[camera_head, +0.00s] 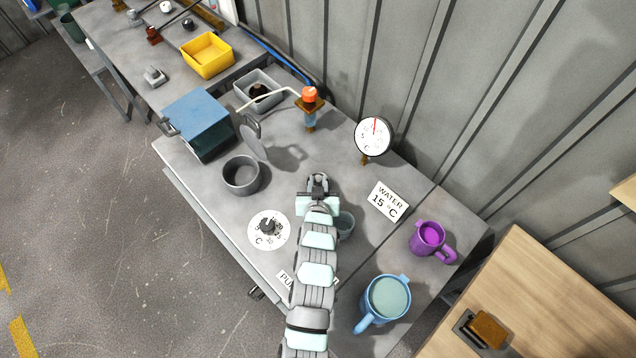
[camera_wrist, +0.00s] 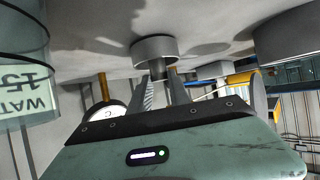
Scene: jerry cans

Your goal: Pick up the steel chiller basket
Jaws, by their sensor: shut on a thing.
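My gripper (camera_head: 318,184) is above the middle of the grey bench. In the wrist view my gripper (camera_wrist: 163,80) has its two fingers close together on the upper part of a small grey metal cylinder, which I take to be the steel chiller basket (camera_wrist: 155,47). The wrist picture is upside down, with the bench top at its upper edge. I cannot tell whether the basket touches the bench. In the head view my arm and gripper mostly hide it.
A dark grey pot (camera_head: 241,188) with a raised lid stands left of my gripper. A translucent cup (camera_head: 345,225) is close beside my arm. A round gauge (camera_head: 374,136), a blue jug (camera_head: 384,312) and a purple mug (camera_head: 427,243) stand on the right side.

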